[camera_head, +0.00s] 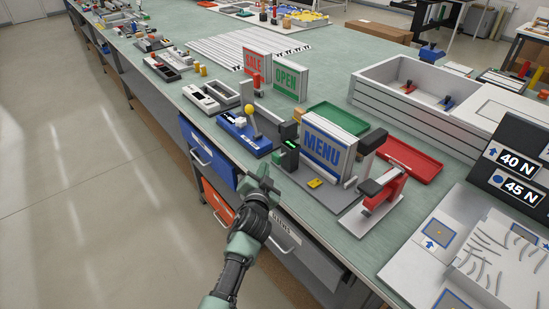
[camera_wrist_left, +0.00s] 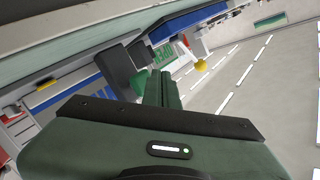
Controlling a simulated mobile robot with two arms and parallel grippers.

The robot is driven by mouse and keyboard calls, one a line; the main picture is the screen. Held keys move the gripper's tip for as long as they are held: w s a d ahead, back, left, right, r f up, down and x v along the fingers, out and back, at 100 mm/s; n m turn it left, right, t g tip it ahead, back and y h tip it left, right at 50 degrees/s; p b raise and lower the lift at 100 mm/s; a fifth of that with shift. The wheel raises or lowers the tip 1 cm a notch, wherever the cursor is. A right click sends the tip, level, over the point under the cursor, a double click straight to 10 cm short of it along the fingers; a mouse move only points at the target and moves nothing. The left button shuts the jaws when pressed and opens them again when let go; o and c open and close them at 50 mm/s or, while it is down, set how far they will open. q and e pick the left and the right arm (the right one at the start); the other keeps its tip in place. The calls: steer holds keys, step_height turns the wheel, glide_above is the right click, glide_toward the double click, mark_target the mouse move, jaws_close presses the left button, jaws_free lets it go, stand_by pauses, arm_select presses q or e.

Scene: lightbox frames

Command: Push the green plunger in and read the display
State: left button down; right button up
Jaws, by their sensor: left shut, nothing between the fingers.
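A small dark upright device (camera_head: 289,158) with a bright green part (camera_head: 290,144) stands near the table's front edge, just left of the MENU sign. The green part looks like the plunger; its travel and any display reading are too small to tell. My left gripper (camera_head: 266,174) is shut and empty, in front of and slightly left of the device, at the table edge. In the left wrist view its closed fingers (camera_wrist_left: 161,88) point toward the table, beside a dark block (camera_wrist_left: 116,68) with a green part (camera_wrist_left: 138,81). I cannot tell whether they touch. My right gripper is out of view.
The MENU sign (camera_head: 327,150) and a red clamp-like tool (camera_head: 383,188) stand to the right. A blue base with a yellow-knobbed lever (camera_head: 249,109) is to the left. Green (camera_head: 338,118) and red (camera_head: 409,160) trays lie behind. Drawers (camera_head: 209,152) line the table front.

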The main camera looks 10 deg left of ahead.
arm_select(q)
steer(key=shift+s+a+r+p, duration=0.1)
steer(key=shift+s+a+p, duration=0.25)
steer(key=shift+s+a, duration=0.3)
steer(key=shift+s+a+p, duration=0.35)
steer(key=shift+s+a, duration=0.1)
steer(key=shift+s, duration=0.3)
steer(key=s+d+f+g+h, duration=0.1)
steer(key=s+f+g, duration=0.2)
steer(key=s+f, duration=0.6)
steer(key=s+f+n+g, duration=0.15)
steer(key=s+f, duration=0.35)
steer(key=f, duration=0.8)
steer(key=s+d+f+m+g+h, duration=0.1)
steer(key=s+f+g, duration=0.2)
steer(key=s+f, duration=0.6)
steer(key=s+a+f+n+g, duration=0.1)
steer(key=s+a+f+g, duration=0.1)
steer(key=s+f, duration=0.4)
steer(key=s+a+f+n+g, duration=0.1)
steer(key=s+f, duration=0.5)
steer(key=s, duration=1.1)
steer(key=s+a+f+n+g, duration=0.1)
steer(key=s+f+g, duration=0.3)
steer(key=s, duration=0.8)
step_height(320, 180, down, 3)
steer(key=shift+s+a+r+g, duration=0.15)
steer(key=shift+a+g, duration=0.2)
steer(key=shift+a, duration=0.55)
